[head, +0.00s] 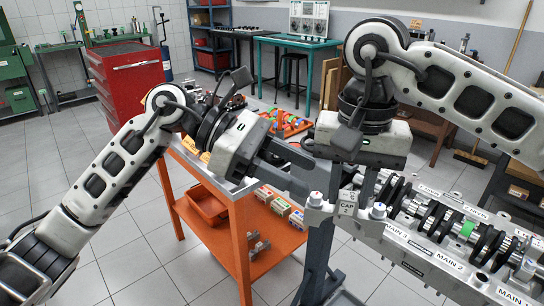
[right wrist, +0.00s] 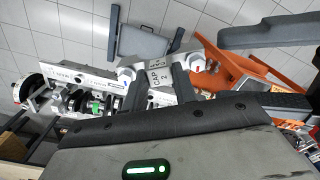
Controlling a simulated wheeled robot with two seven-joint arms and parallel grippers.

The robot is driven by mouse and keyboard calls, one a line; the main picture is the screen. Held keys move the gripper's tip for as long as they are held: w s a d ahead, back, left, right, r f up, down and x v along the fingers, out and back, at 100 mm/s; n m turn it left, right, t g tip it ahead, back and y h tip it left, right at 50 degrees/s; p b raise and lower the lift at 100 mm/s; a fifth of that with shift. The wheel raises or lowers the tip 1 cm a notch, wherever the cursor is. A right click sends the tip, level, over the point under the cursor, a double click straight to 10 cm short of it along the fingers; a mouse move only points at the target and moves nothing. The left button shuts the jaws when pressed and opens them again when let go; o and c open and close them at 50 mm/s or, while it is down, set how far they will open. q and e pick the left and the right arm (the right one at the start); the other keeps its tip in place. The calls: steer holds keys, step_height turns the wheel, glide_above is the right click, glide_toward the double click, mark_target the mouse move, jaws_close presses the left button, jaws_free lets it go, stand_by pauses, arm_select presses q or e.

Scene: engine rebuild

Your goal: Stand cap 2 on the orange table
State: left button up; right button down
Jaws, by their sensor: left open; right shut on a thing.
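Cap 2 (head: 347,204) is a light grey bearing cap with a bolt at each end and a "CAP 2" label. It also shows in the right wrist view (right wrist: 156,76). My right gripper (head: 345,182) is shut on it from above, with its dark fingers either side of the label. The cap appears in front of the left end of the engine block (head: 425,265), left of the "MAIN 2" label; the gap to the block cannot be told. My left gripper (head: 302,172) is open and empty, left of the cap, over the right side of the orange table (head: 240,212).
The orange table's top holds an orange rack (head: 290,124) and yellow parts; its top is partly hidden by my left arm. Its lower shelf carries an orange bin (head: 207,205) and small boxes (head: 280,205). A crankshaft (head: 440,215) lies along the block. A red cabinet (head: 130,80) stands behind.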

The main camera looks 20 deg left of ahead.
mark_target(355, 200)
arm_select(q)
steer(key=x, duration=0.8)
jaws_close()
steer(key=shift+s+r, duration=0.1)
arm_select(e)
steer(key=c, duration=1.3)
jaws_free()
steer(key=shift+w, duration=0.1)
steer(key=shift+o, duration=1.3)
arm_select(q)
steer(key=shift+s+d, duration=0.1)
